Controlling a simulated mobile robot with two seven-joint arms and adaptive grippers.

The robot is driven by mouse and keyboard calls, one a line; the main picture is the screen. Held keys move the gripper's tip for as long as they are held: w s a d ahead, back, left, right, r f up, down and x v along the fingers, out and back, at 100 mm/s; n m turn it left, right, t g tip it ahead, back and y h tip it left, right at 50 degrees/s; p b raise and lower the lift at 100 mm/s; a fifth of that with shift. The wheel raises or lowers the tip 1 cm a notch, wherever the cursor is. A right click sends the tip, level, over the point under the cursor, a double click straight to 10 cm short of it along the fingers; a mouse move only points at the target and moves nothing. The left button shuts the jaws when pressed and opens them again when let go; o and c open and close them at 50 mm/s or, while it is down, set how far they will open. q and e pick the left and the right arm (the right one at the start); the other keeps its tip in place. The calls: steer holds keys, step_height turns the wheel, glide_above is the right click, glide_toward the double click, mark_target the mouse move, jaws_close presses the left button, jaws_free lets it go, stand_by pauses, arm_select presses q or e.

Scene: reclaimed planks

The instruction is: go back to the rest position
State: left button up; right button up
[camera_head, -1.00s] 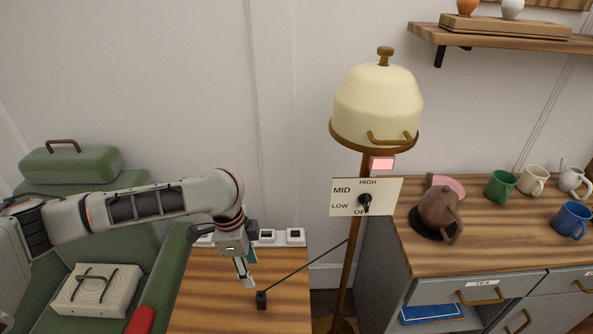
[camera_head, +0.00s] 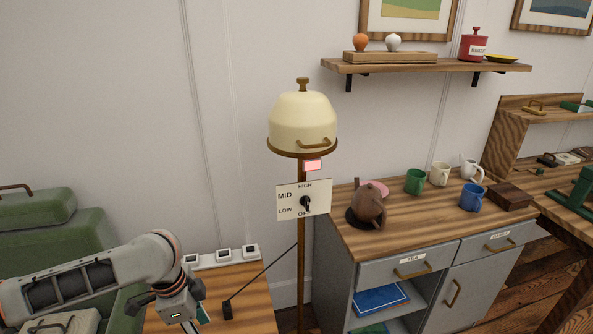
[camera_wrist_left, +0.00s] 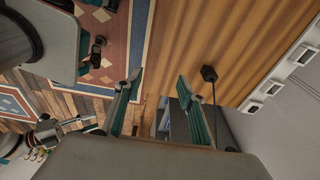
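My left gripper (camera_head: 190,318) is low at the left of the head view, over the small wooden side table (camera_head: 245,306). In the left wrist view its two fingers (camera_wrist_left: 160,86) are spread apart with nothing between them. The gap faces the wooden tabletop (camera_wrist_left: 225,35) and the floor past its edge. My right gripper cannot be made out in the head view.
A floor lamp (camera_head: 303,120) with a dial plate (camera_head: 290,206) stands beside the table. A black cord switch (camera_head: 227,311) lies on the tabletop. A green armchair (camera_head: 45,235) is at left. A grey cabinet (camera_head: 350,225) bears a brown teapot (camera_head: 369,206) and several mugs.

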arm_select(q)
steer(key=s+d+f+n+t+h, duration=0.1)
steer(key=d+f+n+t+h, duration=0.25)
steer(key=d, duration=0.45)
steer(key=s+d+f+n+t+h, duration=0.1)
steer(key=d+f+n+t+h, duration=0.2)
steer(key=d, duration=0.6)
steer(key=s+a+f+n+t+y, duration=0.2)
steer(key=s+a+f, duration=0.2)
steer(key=a, duration=0.3)
steer(key=s+a+f+n+t+y, duration=0.1)
steer(key=s+a+f+n+y, duration=0.1)
steer(key=s+a+f, duration=0.3)
steer(key=s+a+y, duration=0.1)
steer(key=a, duration=0.2)
steer(key=shift+s+a+t, duration=0.3)
steer(key=shift+t, duration=0.05)
